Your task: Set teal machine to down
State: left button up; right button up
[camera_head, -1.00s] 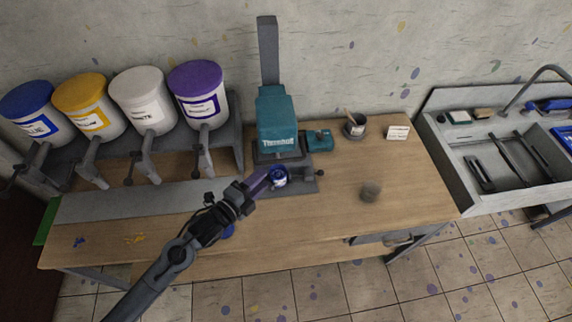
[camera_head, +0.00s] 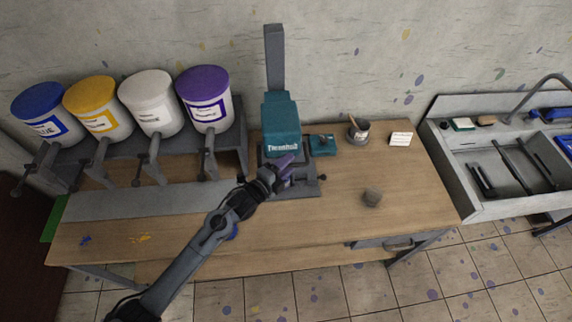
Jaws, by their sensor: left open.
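The teal machine (camera_head: 281,118) stands at the back of the wooden table against the wall. A tall grey bar (camera_head: 275,58) rises upright behind its teal body. A grey base (camera_head: 305,188) lies under it, with a small dark knob (camera_head: 322,178) at the right. My right gripper is not in view.
Blue, yellow, white and purple paint buckets (camera_head: 207,103) stand on a rack at the left. A teal part (camera_head: 322,145), a cup with a brush (camera_head: 358,130), a white card (camera_head: 401,139) and a small grey cup (camera_head: 372,197) are right of the machine. A sink (camera_head: 510,170) stands further right.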

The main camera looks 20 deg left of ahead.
pick_arm(q)
grip_shut()
dwell(0.3)
notch_tip(320, 180, down, 11)
jog(key=b, duration=0.8)
jog(key=shift+f, duration=0.15)
jog(key=shift+s+a+f, duration=0.1)
grip_release()
